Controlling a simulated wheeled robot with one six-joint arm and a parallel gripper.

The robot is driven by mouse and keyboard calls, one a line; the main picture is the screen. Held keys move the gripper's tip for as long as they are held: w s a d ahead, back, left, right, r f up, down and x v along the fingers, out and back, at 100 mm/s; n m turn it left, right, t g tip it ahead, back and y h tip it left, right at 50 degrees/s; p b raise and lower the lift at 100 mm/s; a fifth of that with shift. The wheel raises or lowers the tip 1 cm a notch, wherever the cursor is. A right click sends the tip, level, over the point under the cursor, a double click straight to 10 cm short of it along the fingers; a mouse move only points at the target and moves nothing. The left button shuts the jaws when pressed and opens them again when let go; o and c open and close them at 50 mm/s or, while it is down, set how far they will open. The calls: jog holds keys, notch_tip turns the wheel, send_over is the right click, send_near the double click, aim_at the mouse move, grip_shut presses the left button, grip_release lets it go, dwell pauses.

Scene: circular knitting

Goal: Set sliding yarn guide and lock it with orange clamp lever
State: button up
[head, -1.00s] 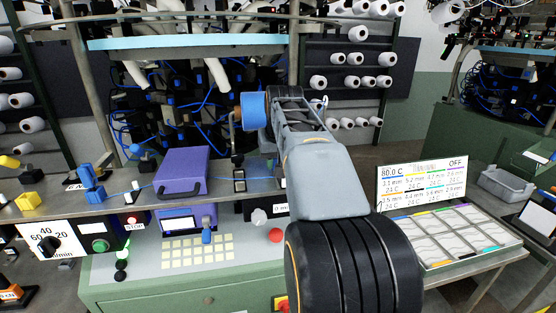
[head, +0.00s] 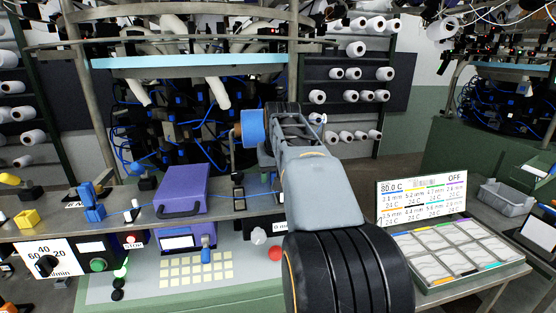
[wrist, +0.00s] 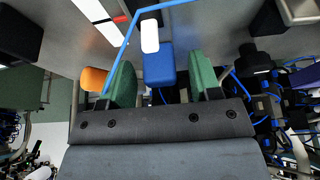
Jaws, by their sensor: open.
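In the wrist view my gripper (wrist: 161,72) has its two green fingers apart. A blue block (wrist: 160,66), which looks like the sliding yarn guide, shows between them with visible gaps on both sides; I cannot tell its depth. A white piece (wrist: 150,36) sits at its far end. A rounded orange part (wrist: 93,79), likely the clamp lever, lies just outside the left finger. My fingertips are mostly hidden there.
Blue yarn (wrist: 126,42) runs close past the fingers. A purple box (head: 181,188) stands left of my arm on the grey bench. A keypad (head: 195,270) and a red button (head: 275,253) lie below. A display (head: 422,198) stands right; yarn cones fill the rack behind.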

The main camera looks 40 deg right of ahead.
jog(key=p+v, duration=0.1)
jog(key=v, duration=1.2)
jog(key=shift+s, duration=0.1)
